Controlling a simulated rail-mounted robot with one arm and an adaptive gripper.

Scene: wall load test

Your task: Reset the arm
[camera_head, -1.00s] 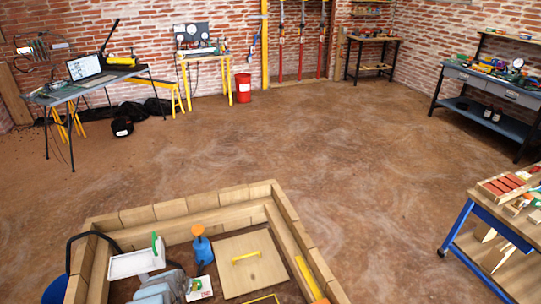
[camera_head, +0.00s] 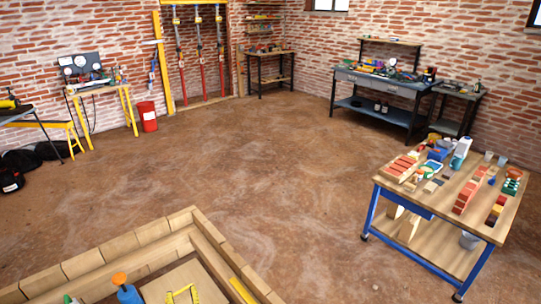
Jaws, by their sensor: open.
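Neither my arm nor my gripper shows in the head view, so its pose cannot be seen. The view looks over a brick-walled workshop with a brown floor (camera_head: 230,170). A wooden-walled box (camera_head: 120,240) fills the lower left, cut off by the picture's edge. Inside it are a blue bottle-like object with an orange top (camera_head: 128,294) and a wooden board (camera_head: 165,283) with a yellow handle (camera_head: 183,294).
A blue-legged wooden worktable (camera_head: 450,205) with red blocks and tools stands at the right. A grey workbench (camera_head: 385,88) stands at the back right. A red bin (camera_head: 147,117) is by the yellow-legged table (camera_head: 103,90). The middle floor is clear.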

